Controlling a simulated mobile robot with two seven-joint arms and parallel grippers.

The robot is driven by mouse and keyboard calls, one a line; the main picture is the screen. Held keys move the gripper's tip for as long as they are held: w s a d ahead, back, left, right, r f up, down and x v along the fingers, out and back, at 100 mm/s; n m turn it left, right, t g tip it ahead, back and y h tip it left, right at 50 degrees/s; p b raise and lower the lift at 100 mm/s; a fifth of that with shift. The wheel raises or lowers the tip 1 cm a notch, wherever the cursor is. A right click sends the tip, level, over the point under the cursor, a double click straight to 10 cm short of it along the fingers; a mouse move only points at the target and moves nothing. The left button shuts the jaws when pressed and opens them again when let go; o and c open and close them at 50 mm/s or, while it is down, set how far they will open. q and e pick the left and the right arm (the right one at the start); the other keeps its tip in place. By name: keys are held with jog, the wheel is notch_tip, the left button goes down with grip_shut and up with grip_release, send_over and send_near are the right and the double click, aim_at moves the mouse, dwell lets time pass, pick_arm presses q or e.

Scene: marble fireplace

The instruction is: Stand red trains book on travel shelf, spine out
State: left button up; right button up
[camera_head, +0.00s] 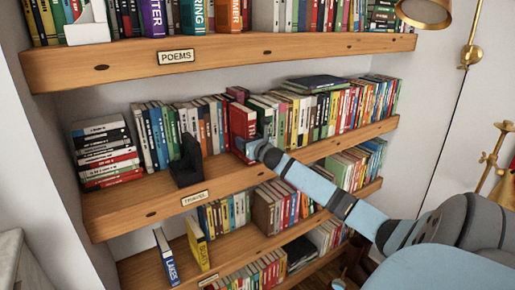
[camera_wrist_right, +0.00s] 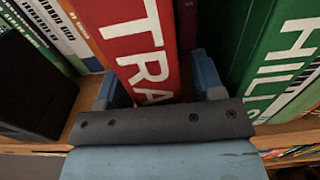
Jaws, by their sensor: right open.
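The red trains book (camera_head: 243,121) stands upright on the travel shelf (camera_head: 135,200), with its spine facing out. In the right wrist view the red spine (camera_wrist_right: 140,42) shows large white letters "TRA"; its lower end is hidden behind my gripper. My right gripper (camera_head: 250,150) is at the lower part of the book. In the wrist view its blue fingers (camera_wrist_right: 158,88) are open, one on either side of the spine, and I cannot tell whether they touch it. My left gripper is not in view.
A black bookend (camera_head: 187,163) stands left of the red book, also seen in the wrist view (camera_wrist_right: 32,85). A green "HILL" book (camera_wrist_right: 275,60) is close on the right. The poems shelf (camera_head: 230,56) is above. A stack of flat books (camera_head: 105,152) lies far left.

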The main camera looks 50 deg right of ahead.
jog(key=b+v, duration=0.2)
jog(key=v, duration=0.8)
jog(key=s+a+f+m+g+y, duration=0.1)
jog(key=s+a+f+m, duration=0.25)
jog(key=a+f, duration=0.35)
jog(key=s+a+f+m+g+y, duration=0.1)
jog(key=s+a+f+m+y, duration=0.15)
jog(key=a+f+m, duration=0.45)
jog(key=s+a+f+m+g+y, duration=0.15)
jog(key=s+a+f, duration=0.25)
jog(key=f, duration=0.7)
jog(key=s+a+f+m+g+y, duration=0.1)
jog(key=s+a+f+m, duration=0.2)
jog(key=a, duration=0.6)
jog(key=s+a+f+m+y, duration=0.1)
jog(key=s+a+f+m, duration=0.2)
jog(key=s+a+m, duration=0.3)
jog(key=s+a+f+m+g+y, duration=0.1)
jog(key=s+a+m, duration=0.4)
jog(key=a, duration=0.8)
notch_tip(320, 180, down, 3)
jog(key=m+y, duration=0.1)
jog(key=m, duration=0.2)
jog(key=shift+s+a+r+g, duration=0.2)
jog(key=shift+s+g, duration=0.1)
jog(key=shift+g, duration=0.05)
jog(key=shift+r, duration=0.1)
